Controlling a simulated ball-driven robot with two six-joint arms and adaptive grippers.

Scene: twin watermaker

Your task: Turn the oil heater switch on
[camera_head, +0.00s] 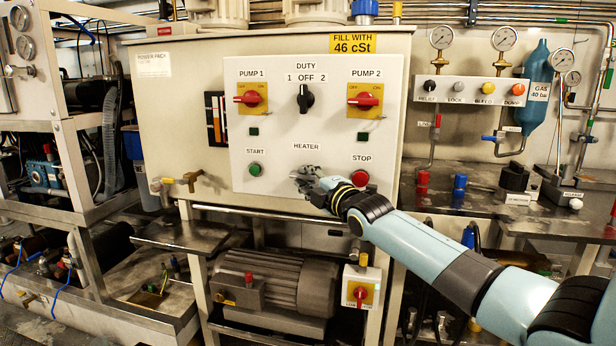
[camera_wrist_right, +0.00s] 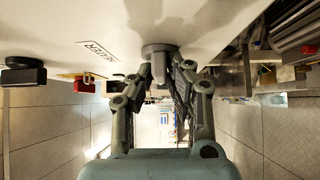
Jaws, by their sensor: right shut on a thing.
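The heater switch (camera_wrist_right: 158,48) is a round grey base with a narrow handle, on the panel in the right wrist view. Its HEATER label (camera_head: 306,147) shows on the white control panel (camera_head: 290,215) in the head view, just above my right gripper (camera_head: 304,179). That gripper hides most or all of the switch from the head. In the wrist view my right gripper (camera_wrist_right: 161,80) has its two fingers on either side of the handle and is shut on it. The handle's exact angle is hard to tell. My left gripper is not in view.
The green start button (camera_head: 255,169) is left of my right gripper, and the red stop button (camera_head: 360,178) is close to its right, beside my arm. The black duty selector (camera_head: 306,98) and red pump switches (camera_head: 252,97) (camera_head: 365,99) are above. A motor (camera_head: 275,283) sits below the panel.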

